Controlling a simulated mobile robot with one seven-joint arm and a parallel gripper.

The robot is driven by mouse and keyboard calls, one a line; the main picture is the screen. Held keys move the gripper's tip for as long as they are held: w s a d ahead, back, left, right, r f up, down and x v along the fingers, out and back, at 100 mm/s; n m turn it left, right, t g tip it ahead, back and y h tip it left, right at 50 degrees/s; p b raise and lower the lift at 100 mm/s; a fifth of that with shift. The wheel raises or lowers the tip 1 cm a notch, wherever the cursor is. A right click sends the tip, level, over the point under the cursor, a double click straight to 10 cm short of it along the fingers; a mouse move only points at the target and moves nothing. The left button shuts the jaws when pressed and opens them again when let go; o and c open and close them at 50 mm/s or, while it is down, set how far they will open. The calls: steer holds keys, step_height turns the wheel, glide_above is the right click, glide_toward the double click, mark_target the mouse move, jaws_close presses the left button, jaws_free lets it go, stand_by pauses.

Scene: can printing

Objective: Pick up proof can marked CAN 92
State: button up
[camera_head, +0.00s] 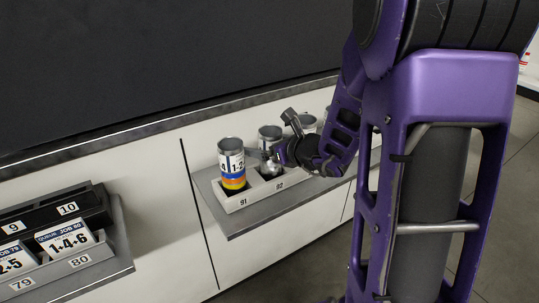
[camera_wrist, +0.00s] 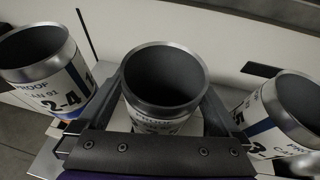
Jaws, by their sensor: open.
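In the head view, a grey open-topped can (camera_head: 269,133) stands in the slot marked 92, partly hidden by my gripper (camera_head: 280,143). In the wrist view, the same can (camera_wrist: 163,78) is at the centre, with its dark open mouth facing the camera. My gripper (camera_wrist: 162,108) is open, with one finger on each side of this can. Whether the fingers touch it cannot be told.
Can 91 (camera_head: 232,167), with coloured bands, stands left in the grey rack (camera_head: 235,205); it also shows in the wrist view (camera_wrist: 48,72). Another can (camera_wrist: 285,115) is close on the right. A tray (camera_head: 115,265) with cards marked 79 and 80 is at lower left.

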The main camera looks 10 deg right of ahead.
steer(key=c, duration=1.3)
